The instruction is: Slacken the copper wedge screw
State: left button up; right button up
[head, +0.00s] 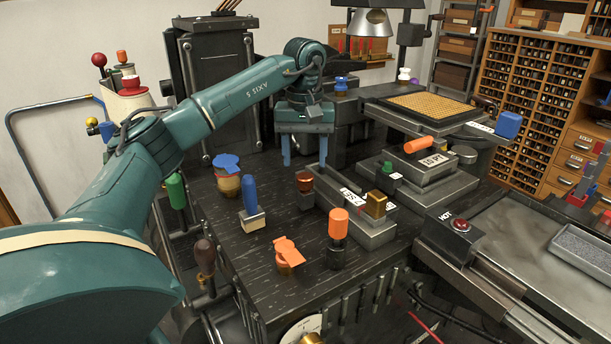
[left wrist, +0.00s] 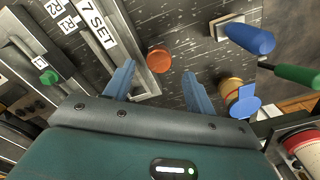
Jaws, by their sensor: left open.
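The screw's round copper-coloured head (head: 304,181) stands up beside the left end of a grey metal block labelled SET (head: 350,205). In the left wrist view the copper head (left wrist: 159,60) shows from above as a round disc. My left gripper (head: 304,158) points down over the bench, behind and above the copper head. Its two blue fingers are open and empty. In the left wrist view the disc lies just beyond the gap between the fingertips (left wrist: 158,72), apart from both. The screw's lower part is hard to make out.
A blue-handled tool (head: 249,195), a blue-topped jar (head: 228,175), an orange-topped pot (head: 287,254) and an orange-handled tool (head: 338,225) stand around the copper head. A brass block (head: 376,204) sits to the right. Bare bench (head: 240,270) shows at the front left.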

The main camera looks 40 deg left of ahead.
aim_at(305, 176)
pick_arm(q)
jog(key=shift+f, duration=2.15)
jog(key=c, duration=1)
jog(key=shift+o, duration=0.2)
